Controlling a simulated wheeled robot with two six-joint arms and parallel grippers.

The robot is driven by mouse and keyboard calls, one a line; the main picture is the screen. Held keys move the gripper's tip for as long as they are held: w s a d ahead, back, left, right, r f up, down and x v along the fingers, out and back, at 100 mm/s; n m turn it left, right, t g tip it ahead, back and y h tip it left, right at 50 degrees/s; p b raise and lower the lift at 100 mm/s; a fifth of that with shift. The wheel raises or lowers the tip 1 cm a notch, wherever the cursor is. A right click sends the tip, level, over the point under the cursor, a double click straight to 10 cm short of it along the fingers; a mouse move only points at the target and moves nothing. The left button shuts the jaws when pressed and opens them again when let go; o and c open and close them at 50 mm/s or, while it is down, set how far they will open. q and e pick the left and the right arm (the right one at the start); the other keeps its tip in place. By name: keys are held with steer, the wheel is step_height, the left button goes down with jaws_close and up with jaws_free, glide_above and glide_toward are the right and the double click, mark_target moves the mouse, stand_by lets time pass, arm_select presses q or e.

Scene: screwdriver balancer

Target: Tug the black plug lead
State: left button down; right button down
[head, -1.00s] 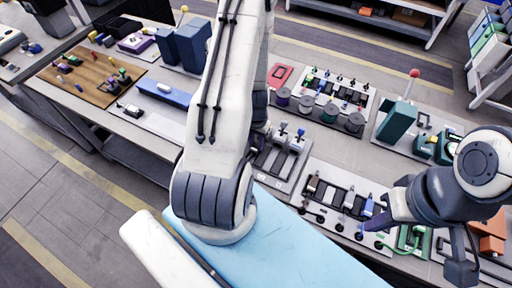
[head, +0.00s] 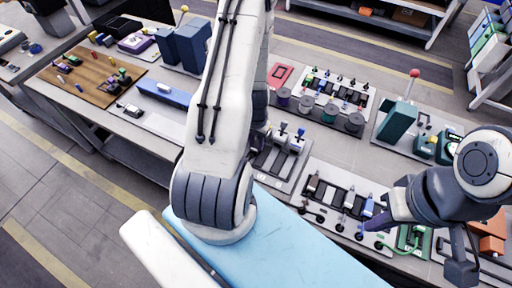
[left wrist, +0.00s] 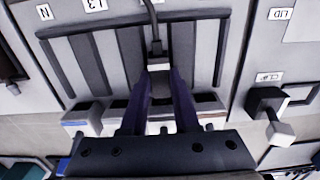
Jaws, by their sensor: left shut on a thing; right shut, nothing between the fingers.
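In the left wrist view, my left gripper (left wrist: 159,75) is shut on the plug (left wrist: 156,48), whose dark collar shows at the fingertips. The black lead (left wrist: 151,15) runs up from the plug and out of the top of the picture. The plug lies over a grey slotted panel (left wrist: 100,62) with labels N and L3. In the head view my left gripper is hidden behind my own large white arm link. My right gripper (head: 372,226) is shut and empty, close to a row of plugs (head: 349,200) on a board.
A slotted panel with blue-topped pieces (head: 283,150) is right of my left arm. Behind it stands a board with several spools (head: 330,113). A black lever with a pale end (left wrist: 270,115) is right of the fingers. A light blue surface (head: 290,245) lies in front.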

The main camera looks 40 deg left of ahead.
mark_target(256, 145)
arm_select(q)
steer(key=shift+s+d, duration=0.1)
steer(key=shift+s, duration=0.1)
stand_by(0.3)
steer(key=shift+w, duration=0.1)
steer(key=shift+w, duration=0.1)
stand_by(0.6)
steer(key=c, duration=0.6)
jaws_free()
steer(key=shift+c, duration=0.2)
steer(key=shift+w, duration=0.1)
step_height(256, 145, up, 7)
steer(key=p, duration=0.7)
steer(key=shift+r+p, duration=0.1)
steer(key=shift+p, duration=0.2)
